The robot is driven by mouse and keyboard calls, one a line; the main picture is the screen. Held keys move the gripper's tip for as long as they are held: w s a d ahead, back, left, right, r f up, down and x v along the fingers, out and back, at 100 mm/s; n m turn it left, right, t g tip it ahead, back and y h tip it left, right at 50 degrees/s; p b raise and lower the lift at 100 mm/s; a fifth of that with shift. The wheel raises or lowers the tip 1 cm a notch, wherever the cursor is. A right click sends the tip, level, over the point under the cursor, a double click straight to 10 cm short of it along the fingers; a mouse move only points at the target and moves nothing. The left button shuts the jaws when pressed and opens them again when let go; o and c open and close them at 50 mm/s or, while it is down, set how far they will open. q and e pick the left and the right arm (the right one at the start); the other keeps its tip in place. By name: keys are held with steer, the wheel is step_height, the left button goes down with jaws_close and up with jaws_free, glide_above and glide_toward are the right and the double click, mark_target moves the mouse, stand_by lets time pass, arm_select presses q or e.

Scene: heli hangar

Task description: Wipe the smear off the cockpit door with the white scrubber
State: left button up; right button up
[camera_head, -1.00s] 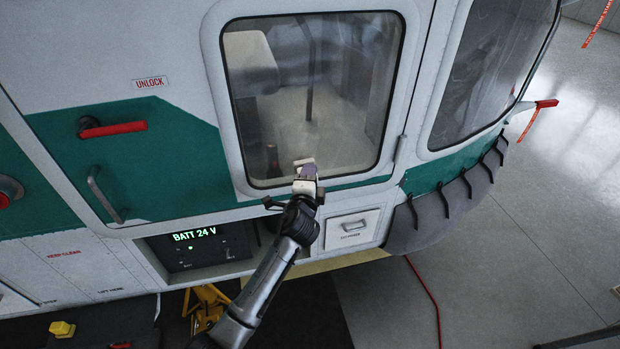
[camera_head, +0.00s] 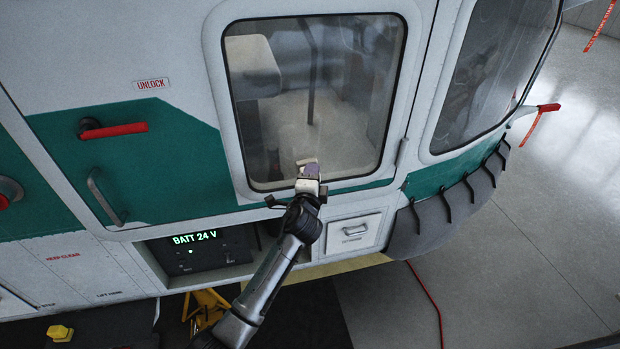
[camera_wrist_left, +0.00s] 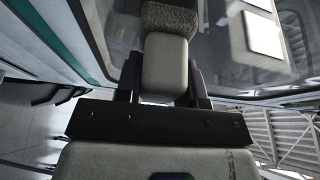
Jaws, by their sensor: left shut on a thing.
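The white and green cockpit door (camera_head: 165,180) fills the middle of the head view, with a large window (camera_head: 325,95) in it. My left gripper (camera_head: 308,180) is at the lower edge of the window, shut on the white scrubber (camera_head: 306,162). In the wrist view, the scrubber's pale block (camera_wrist_left: 165,65) sits between the fingers, and its speckled grey pad (camera_wrist_left: 170,18) is at the far end, by the glass. I cannot tell whether the pad touches the glass. I cannot make out a clear smear; the lower window looks hazy. My right gripper is not in view.
A red handle (camera_head: 115,129) and a grey grab handle (camera_head: 105,197) stick out at the left. A lit battery panel (camera_head: 200,250) and a small drawer (camera_head: 353,230) lie below the door. Open floor (camera_head: 530,240) is at the right, with a red cable (camera_head: 428,295).

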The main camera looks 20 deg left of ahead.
arm_select(q)
steer(key=w+d+b, duration=0.1)
steer(key=d+b, duration=0.1)
steer(key=shift+w+d, duration=0.4)
steer(key=shift+a, duration=0.1)
steer(key=shift+s+a+r+p, duration=0.1)
steer(key=shift+s+a+p, duration=0.2)
steer(key=shift+a+p, duration=0.25)
steer(key=shift+s+a+r+p, duration=0.1)
steer(key=shift+s+a+p, duration=0.15)
steer(key=shift+a+p, duration=0.2)
steer(key=shift+s+a+f+p, duration=0.15)
steer(key=shift+s+a+p, duration=0.15)
steer(key=shift+a+p, duration=0.2)
steer(key=shift+s+a, duration=0.1)
steer(key=shift+a, duration=0.15)
steer(key=shift+a+f, duration=0.1)
steer(key=shift+c, duration=0.4)
